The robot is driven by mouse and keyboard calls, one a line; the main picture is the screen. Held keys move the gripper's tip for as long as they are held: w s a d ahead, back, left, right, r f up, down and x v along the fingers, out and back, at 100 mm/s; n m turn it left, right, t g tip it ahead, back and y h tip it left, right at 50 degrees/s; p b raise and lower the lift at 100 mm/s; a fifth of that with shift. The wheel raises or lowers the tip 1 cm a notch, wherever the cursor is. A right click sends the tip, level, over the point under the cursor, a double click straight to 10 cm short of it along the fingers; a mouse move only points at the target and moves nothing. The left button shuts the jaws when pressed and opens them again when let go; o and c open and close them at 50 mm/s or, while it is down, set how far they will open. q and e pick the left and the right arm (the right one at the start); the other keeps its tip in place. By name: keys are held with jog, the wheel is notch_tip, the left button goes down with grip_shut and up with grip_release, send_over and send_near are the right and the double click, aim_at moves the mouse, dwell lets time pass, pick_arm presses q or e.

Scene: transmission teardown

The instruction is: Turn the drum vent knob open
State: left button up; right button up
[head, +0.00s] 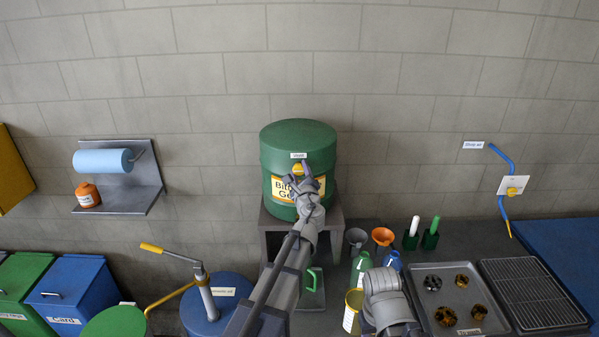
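The green drum (285,143) stands upright on a grey stand against the wall. A small white label (298,155) sits high on its front, with the yellow vent knob (298,170) just below it. My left gripper (299,178) is at the drum front, its fingers at the knob and partly covering it. Whether the fingers are closed on the knob is too small to tell. My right gripper (380,283) is low over the bench, away from the drum. Its fingers do not show clearly.
Funnels (382,236) and bottles (361,268) stand right of the stand. A tray with several gear parts (460,300) and a wire rack (533,292) lie farther right. A blue drum with a hand pump (207,296) is at lower left. The wall area around the green drum is clear.

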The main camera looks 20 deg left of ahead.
pick_arm(q)
grip_shut()
jog(key=n+p, duration=0.1)
jog(key=n, duration=0.3)
jog(key=shift+s+r+g, duration=0.1)
jog(key=shift+g, duration=0.2)
jog(key=n+h+p, duration=0.1)
jog(key=n, duration=0.4)
jog(key=n+p, duration=0.1)
jog(key=n, duration=0.3)
jog(key=shift+s+a+h, duration=0.1)
jog(key=shift+h, duration=0.2)
jog(key=n, duration=0.3)
jog(key=shift+h, duration=0.4)
jog(key=shift+r+n, duration=0.1)
jog(key=shift+n, duration=0.3)
